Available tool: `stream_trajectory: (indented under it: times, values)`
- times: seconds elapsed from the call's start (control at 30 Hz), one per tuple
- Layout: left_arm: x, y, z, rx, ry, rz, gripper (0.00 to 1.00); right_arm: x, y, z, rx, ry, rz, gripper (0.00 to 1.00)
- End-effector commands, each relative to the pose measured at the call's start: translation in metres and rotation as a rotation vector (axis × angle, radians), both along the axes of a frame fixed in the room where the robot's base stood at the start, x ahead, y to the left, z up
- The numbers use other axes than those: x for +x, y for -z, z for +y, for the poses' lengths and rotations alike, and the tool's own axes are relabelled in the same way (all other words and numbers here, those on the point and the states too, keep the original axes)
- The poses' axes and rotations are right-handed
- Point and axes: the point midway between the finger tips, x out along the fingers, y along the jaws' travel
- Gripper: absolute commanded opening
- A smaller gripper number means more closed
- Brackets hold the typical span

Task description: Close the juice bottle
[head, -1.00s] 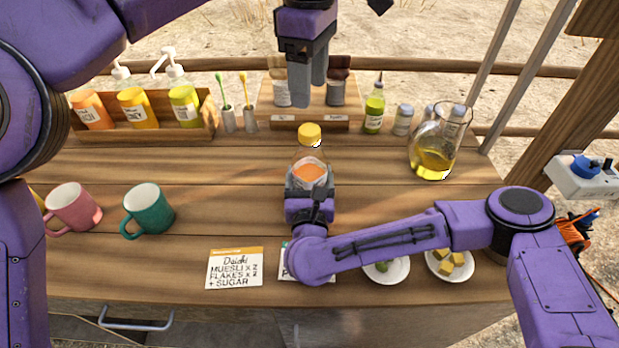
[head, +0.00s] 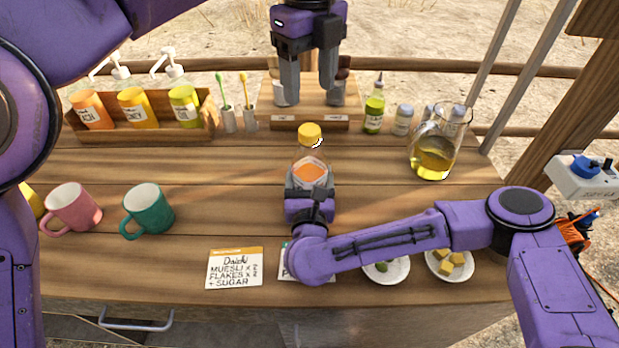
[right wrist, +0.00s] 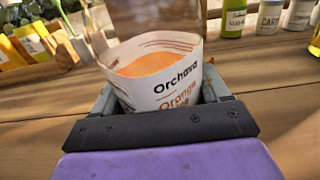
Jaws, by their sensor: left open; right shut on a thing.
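The juice bottle (head: 309,163) stands upright on the wooden tailgate in the head view, with orange juice inside and a yellow cap (head: 310,133) at its top. I cannot tell whether the cap is screwed tight. My right gripper (head: 310,190) is shut around the bottle's lower body. In the right wrist view the bottle's label (right wrist: 165,85) sits between the fingers, and the bottle's top is out of frame. My left gripper (head: 308,85) is open and empty above and behind the bottle, fingers pointing down, in front of the wooden rack.
A wooden box (head: 145,130) of pump bottles stands at the back left. A green bottle (head: 374,110) and an oil jug (head: 436,150) stand right of the rack. A teal mug (head: 148,209) and a pink mug (head: 70,208) are at left. Planks beside the bottle are clear.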

Motion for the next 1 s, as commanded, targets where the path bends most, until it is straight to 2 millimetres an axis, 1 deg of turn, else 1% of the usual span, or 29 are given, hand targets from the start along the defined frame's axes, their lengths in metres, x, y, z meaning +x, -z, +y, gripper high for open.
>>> stream_trajectory:
  times: [0.03, 0.13, 0.47, 0.57, 0.8, 0.9, 1.0]
  values:
    - [0.000, 0.000, 0.000, 0.000, -0.041, 0.000, 0.62, 0.000, 0.000, 0.000, 0.000, 0.000, 0.000, 0.00]
    - [0.000, 0.000, 0.000, 0.000, -0.090, 0.000, 0.62, 0.000, 0.000, 0.000, 0.000, 0.000, 0.000, 0.00]
    - [0.000, 0.002, 0.000, 0.001, -0.093, -0.001, 0.62, 0.000, 0.000, 0.000, 0.000, 0.000, -0.001, 0.00]
    - [0.000, 0.012, 0.001, 0.002, -0.091, 0.001, 0.62, 0.000, 0.000, 0.000, 0.000, 0.000, -0.001, 0.00]
    - [0.000, 0.053, 0.001, 0.001, -0.091, 0.002, 0.62, 0.000, 0.000, 0.000, 0.000, 0.000, -0.001, 0.00]
    - [0.000, 0.067, 0.000, 0.001, -0.090, 0.000, 0.62, 0.000, 0.000, 0.000, 0.000, 0.000, -0.001, 0.00]
    - [0.000, 0.076, 0.000, 0.001, -0.092, 0.001, 0.62, 0.000, 0.000, 0.000, 0.000, 0.000, -0.001, 0.00]
